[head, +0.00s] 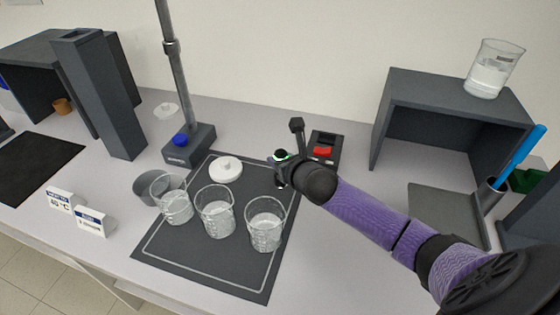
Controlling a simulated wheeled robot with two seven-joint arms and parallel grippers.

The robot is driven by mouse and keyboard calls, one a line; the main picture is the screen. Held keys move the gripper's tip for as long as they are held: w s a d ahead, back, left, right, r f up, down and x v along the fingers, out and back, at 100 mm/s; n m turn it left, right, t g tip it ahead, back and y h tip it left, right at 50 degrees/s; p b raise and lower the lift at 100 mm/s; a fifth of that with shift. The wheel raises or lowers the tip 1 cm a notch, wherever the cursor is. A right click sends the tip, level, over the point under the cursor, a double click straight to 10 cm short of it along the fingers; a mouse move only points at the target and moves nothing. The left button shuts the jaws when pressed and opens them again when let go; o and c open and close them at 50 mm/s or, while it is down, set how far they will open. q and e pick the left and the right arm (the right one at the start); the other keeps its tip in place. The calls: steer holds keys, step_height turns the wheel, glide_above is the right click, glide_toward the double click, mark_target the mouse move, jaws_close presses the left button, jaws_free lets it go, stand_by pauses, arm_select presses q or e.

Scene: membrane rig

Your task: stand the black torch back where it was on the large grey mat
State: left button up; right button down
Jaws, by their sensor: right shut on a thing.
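The large grey mat (200,262), with a pale outline, lies in the middle of the bench in the head view. My right gripper (282,167) is above the mat's far right corner and is shut on a small dark thing, seemingly the black torch (281,155). Only a bit of it shows, with pale and green glints; my gripper and wrist hide the rest. I cannot tell whether its base touches the mat. My left gripper is not in view.
Three glass beakers (215,218) stand on the mat, with a white lidded dish (226,169) behind them. A stand base (190,146) is at the back left and a red-buttoned device (324,148) behind my gripper. A grey shelf (455,95) is at right.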

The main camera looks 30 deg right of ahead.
steer(key=shift+f, duration=0.15)
steer(key=shift+c, duration=1.6)
jaws_free()
steer(key=shift+r, duration=0.2)
steer(key=p+v, duration=0.4)
steer(key=v, duration=0.8)
